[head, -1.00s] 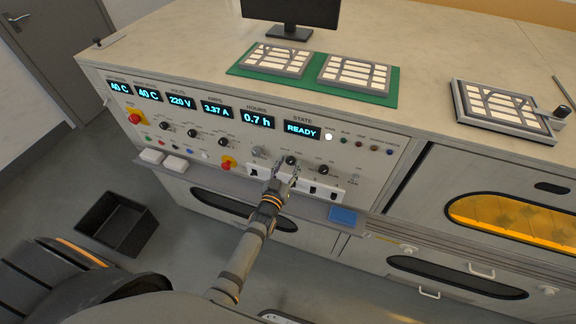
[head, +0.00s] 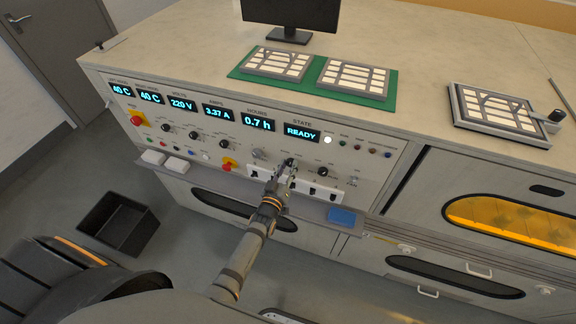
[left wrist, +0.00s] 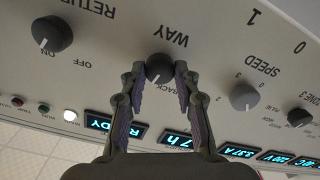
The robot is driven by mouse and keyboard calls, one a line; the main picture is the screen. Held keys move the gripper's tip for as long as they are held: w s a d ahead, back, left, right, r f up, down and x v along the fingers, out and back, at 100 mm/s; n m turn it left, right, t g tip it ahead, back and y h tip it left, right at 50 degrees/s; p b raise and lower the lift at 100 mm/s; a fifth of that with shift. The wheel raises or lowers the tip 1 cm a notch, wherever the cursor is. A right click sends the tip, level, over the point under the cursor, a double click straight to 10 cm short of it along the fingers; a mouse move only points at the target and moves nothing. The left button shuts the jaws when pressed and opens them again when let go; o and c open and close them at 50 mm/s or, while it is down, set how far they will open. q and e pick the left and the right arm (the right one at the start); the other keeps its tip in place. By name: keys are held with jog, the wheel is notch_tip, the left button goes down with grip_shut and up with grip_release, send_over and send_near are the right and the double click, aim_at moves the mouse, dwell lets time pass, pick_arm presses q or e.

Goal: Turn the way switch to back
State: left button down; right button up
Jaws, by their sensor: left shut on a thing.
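The way switch is a black round knob (left wrist: 159,69) under the WAY label in the left wrist view, where the panel appears upside down. My left gripper (left wrist: 160,72) has its two fingers closed on either side of this knob. In the head view my left gripper (head: 287,168) reaches the panel below the READY display and covers much of the knob. The knob's white pointer mark shows near the BACK label. My right gripper is not in view.
The return knob (left wrist: 52,34) and speed knob (left wrist: 243,97) flank the way knob. White rocker switches (head: 322,192) and a ledge with a blue block (head: 341,216) lie below. A red emergency button (head: 137,119) is at the panel's left.

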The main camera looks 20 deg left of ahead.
pick_arm(q)
jog(key=n+p, duration=0.1)
jog(key=n, duration=0.3)
jog(key=shift+a+n, duration=0.1)
jog(key=shift+n, duration=0.2)
jog(key=shift+n+p, duration=0.5)
jog(key=shift+n, duration=1.3)
jog(key=c, duration=1)
grip_release()
jog(key=s, duration=1.2)
jog(key=shift+a, duration=0.2)
